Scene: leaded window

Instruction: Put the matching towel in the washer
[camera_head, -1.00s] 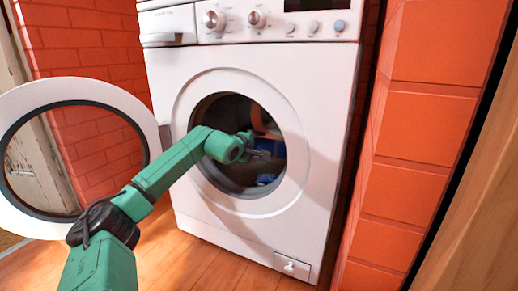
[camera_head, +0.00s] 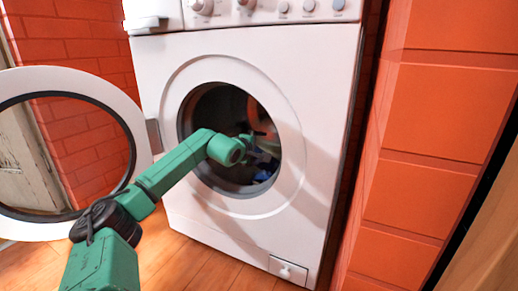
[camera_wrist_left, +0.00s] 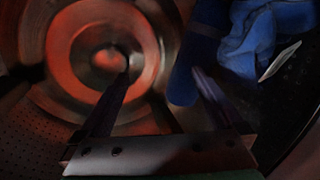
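The white washer (camera_head: 320,100) stands in front of me with its round door (camera_head: 143,165) swung open to the left. My left arm reaches through the opening, and my left gripper (camera_head: 262,155) is inside the drum. In the left wrist view the two fingers of the gripper (camera_wrist_left: 160,85) are spread apart with nothing between them. A blue towel (camera_wrist_left: 240,40) is in the drum, at the right beyond the right finger; part of it also shows in the head view (camera_head: 266,176). My right gripper is not in view.
The metal drum (camera_wrist_left: 60,130) surrounds the gripper closely, with a reddish-lit round back wall. A brick wall (camera_head: 430,110) stands right of the washer, and the open door is left of my arm. Wooden floor (camera_head: 200,262) lies in front.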

